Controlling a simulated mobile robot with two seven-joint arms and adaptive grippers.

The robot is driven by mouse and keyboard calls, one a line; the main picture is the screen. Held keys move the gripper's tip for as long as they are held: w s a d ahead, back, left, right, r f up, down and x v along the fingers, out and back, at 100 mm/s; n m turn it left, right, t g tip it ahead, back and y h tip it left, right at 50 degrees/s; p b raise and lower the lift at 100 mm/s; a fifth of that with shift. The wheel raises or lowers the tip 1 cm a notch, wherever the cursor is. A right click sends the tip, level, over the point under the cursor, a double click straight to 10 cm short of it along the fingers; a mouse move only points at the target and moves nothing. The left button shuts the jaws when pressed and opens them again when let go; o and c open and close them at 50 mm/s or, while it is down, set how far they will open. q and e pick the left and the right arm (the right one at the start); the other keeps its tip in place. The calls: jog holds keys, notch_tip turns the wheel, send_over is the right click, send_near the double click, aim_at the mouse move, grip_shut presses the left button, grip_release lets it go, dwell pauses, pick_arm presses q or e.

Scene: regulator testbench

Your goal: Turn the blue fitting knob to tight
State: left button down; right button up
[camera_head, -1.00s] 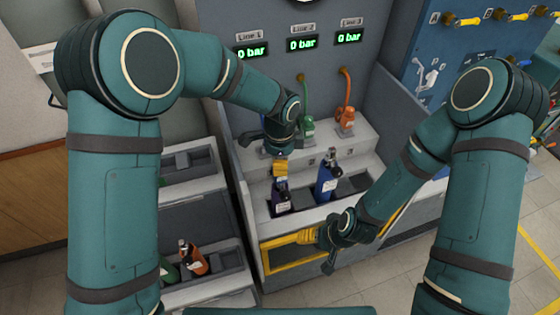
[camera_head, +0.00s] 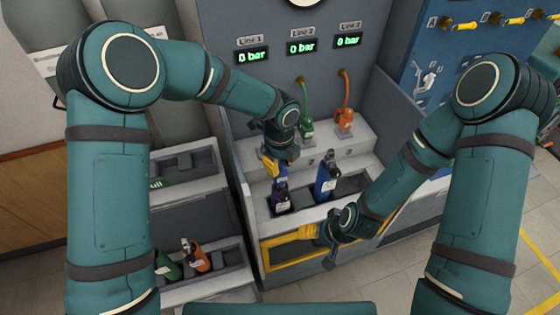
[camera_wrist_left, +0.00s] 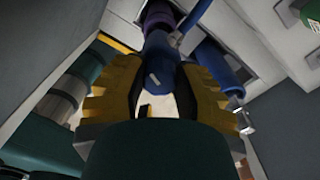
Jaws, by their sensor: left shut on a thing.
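The blue fitting knob (camera_wrist_left: 160,68) shows in the left wrist view between my yellow fingers, in line with a purple part beyond it. In the head view, my left gripper (camera_head: 273,165) is at the top of the dark purple-blue cylinder (camera_head: 281,200), which stands in the left slot of the bench. My left gripper is shut on the blue fitting knob; the fingers partly hide the knob. My right gripper (camera_head: 312,232) is at the yellow-framed front of the bench, and its finger gap cannot be made out.
A blue cylinder (camera_head: 326,182) stands close to the right. Green (camera_head: 307,128) and orange (camera_head: 345,122) fittings with hoses sit on the shelf behind. The displays (camera_head: 302,47) read 0 bar. A rack (camera_head: 210,288) with green and orange cylinders stands at lower left.

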aim_at(280, 163)
pick_arm(q)
jog(key=shift+m, duration=0.5)
jog(key=c, duration=0.6)
grip_release()
jog(key=shift+f, duration=0.1)
notch_tip(280, 163, up, 12)
jog(key=shift+r, duration=0.1)
dwell(0.4)
